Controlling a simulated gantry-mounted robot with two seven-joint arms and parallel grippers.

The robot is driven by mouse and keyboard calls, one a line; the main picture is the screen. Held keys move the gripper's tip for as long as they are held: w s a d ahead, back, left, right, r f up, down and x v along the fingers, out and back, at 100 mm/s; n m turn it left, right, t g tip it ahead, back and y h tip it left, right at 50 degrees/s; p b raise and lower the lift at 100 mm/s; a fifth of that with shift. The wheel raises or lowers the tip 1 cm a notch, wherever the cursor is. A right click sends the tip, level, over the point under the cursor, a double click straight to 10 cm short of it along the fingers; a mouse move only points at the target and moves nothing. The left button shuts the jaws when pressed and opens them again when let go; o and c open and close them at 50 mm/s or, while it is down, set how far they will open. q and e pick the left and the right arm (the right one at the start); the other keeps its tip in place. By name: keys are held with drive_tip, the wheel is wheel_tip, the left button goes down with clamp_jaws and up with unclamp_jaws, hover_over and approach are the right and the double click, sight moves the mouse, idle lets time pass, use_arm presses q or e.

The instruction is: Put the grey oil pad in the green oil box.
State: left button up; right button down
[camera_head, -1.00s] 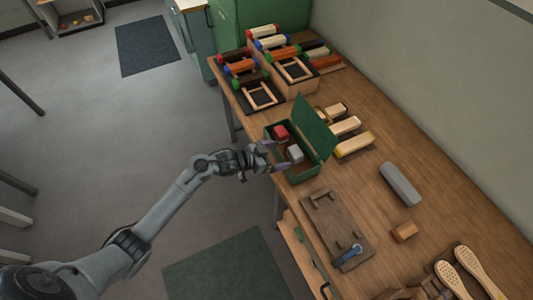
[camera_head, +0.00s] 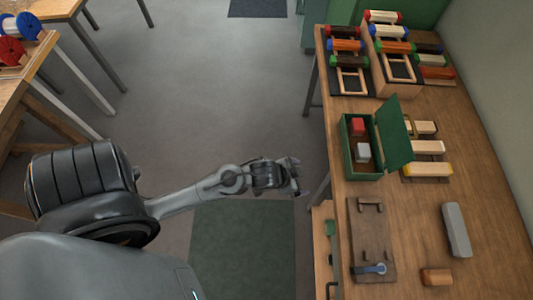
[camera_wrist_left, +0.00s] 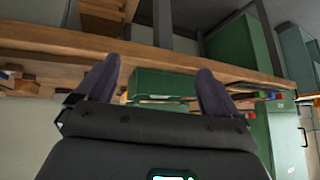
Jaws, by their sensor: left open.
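The green oil box (camera_head: 362,176) stands on the workbench near its left edge, its lid (camera_head: 395,135) swung open to the right. Inside it, a small grey block (camera_head: 362,152), which looks like the grey oil pad, lies in front of a red block (camera_head: 357,127). My left gripper (camera_head: 296,177) is open and empty, out past the bench's left edge and apart from the box. In the left wrist view its two spread fingers (camera_wrist_left: 156,82) show with the green box (camera_wrist_left: 165,83) between them, farther off. My right gripper is not in view.
A wooden fixture (camera_head: 371,240) with a blue-handled clamp lies in front of the box. A long grey block (camera_head: 456,229) and a small brown block (camera_head: 436,277) lie to the right. Pale wooden blocks (camera_head: 428,147) sit beside the lid. Racks of coloured rollers (camera_head: 395,47) stand behind.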

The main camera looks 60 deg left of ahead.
use_arm(q)
drive_tip(key=s+r+n+g, duration=0.1)
drive_tip(key=s+g, duration=0.3)
drive_tip(key=s, duration=0.8)
drive_tip(key=shift+s+d+r+n, duration=0.15)
drive_tip(key=shift+d+r+n, duration=0.2)
drive_tip(key=shift+r, duration=0.55)
drive_tip(key=shift+r, duration=0.1)
wheel_tip(320, 180, up, 29)
drive_tip(key=p, duration=2.9)
drive_tip(key=shift+r, duration=0.2)
drive_tip(key=shift+f, duration=0.1)
